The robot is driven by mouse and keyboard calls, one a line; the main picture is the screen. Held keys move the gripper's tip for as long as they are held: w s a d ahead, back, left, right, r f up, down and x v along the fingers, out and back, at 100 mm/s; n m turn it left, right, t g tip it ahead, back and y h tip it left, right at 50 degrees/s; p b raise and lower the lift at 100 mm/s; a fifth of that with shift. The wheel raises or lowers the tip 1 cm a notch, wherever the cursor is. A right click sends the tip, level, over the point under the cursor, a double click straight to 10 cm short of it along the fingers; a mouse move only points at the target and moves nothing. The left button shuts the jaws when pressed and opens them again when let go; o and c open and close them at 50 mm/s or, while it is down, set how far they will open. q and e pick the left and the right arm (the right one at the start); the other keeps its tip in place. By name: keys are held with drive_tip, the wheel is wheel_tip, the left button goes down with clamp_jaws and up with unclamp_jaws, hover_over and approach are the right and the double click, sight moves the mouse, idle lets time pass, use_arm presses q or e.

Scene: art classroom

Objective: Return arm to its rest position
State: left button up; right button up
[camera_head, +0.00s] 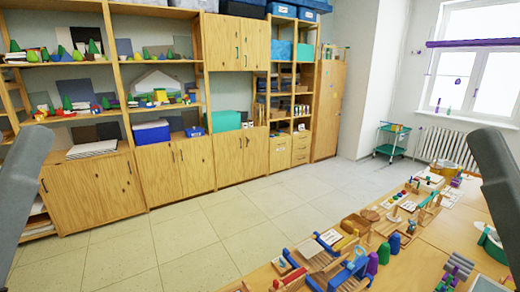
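My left arm (27,170) shows as a grey link at the left edge of the picture. My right arm (497,180) shows as a grey link at the right edge. Both are raised in front of the room, apart from the furniture. Neither gripper is in the picture, so I cannot see their fingers or whether they hold anything.
A wooden table (433,262) at the lower right bears several wooden toys, blocks and pegs. Wooden shelves and cabinets (92,187) line the back wall. A green trolley (391,141) stands near the radiator (447,147). The tiled floor (190,236) between is clear.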

wheel_tip(320, 180, up, 30)
drive_tip(key=p, duration=2.6)
drive_tip(key=shift+f+p, duration=0.15)
drive_tip(key=shift+p, duration=0.2)
